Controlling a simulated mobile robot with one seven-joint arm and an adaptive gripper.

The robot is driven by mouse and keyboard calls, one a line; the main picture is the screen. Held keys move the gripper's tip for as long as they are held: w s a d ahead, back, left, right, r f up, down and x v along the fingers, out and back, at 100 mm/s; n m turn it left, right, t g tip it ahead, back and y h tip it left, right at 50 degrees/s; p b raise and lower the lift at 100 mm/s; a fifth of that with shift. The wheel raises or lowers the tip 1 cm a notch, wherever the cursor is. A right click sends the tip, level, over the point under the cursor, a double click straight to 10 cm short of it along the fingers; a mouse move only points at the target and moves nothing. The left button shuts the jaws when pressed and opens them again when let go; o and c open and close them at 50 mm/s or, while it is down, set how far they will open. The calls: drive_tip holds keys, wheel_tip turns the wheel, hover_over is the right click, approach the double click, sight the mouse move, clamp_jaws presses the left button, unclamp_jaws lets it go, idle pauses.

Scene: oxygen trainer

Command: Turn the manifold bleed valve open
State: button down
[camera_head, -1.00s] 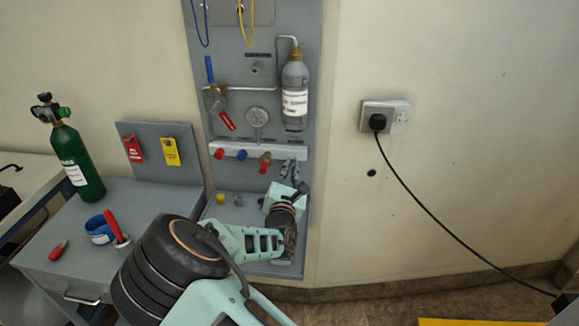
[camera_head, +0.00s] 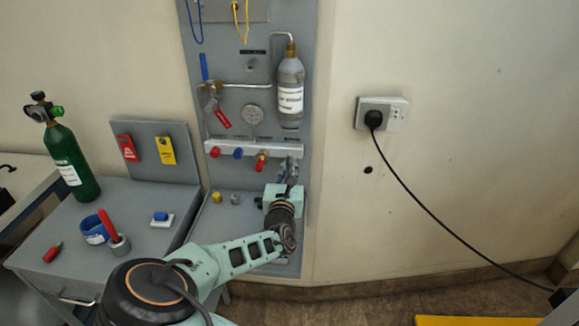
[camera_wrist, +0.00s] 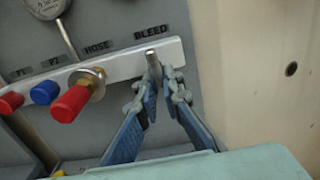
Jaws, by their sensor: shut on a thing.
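The manifold (camera_head: 225,149) is a pale horizontal bar on the grey wall panel; it also shows in the wrist view (camera_wrist: 120,68). Its right end carries the label BLEED, and a small grey metal bleed valve (camera_wrist: 153,62) sticks out below the label. My gripper (camera_wrist: 160,88) has its two grey-tipped blue fingers on either side of this valve, shut on it. In the head view my gripper (camera_head: 288,170) is at the manifold's right end, and the valve is mostly hidden there. How far the valve is turned is unclear.
Left of BLEED is a red-capped brass HOSE fitting (camera_wrist: 75,97), close to my fingers, then a blue knob (camera_wrist: 45,92) and a red knob (camera_wrist: 10,103). A gauge (camera_head: 253,114) and a grey bottle (camera_head: 290,90) are above.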

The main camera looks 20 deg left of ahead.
drive_tip(key=c, duration=2.1)
unclamp_jaws()
drive_tip(key=shift+s, duration=0.1)
drive_tip(key=v, duration=1.2)
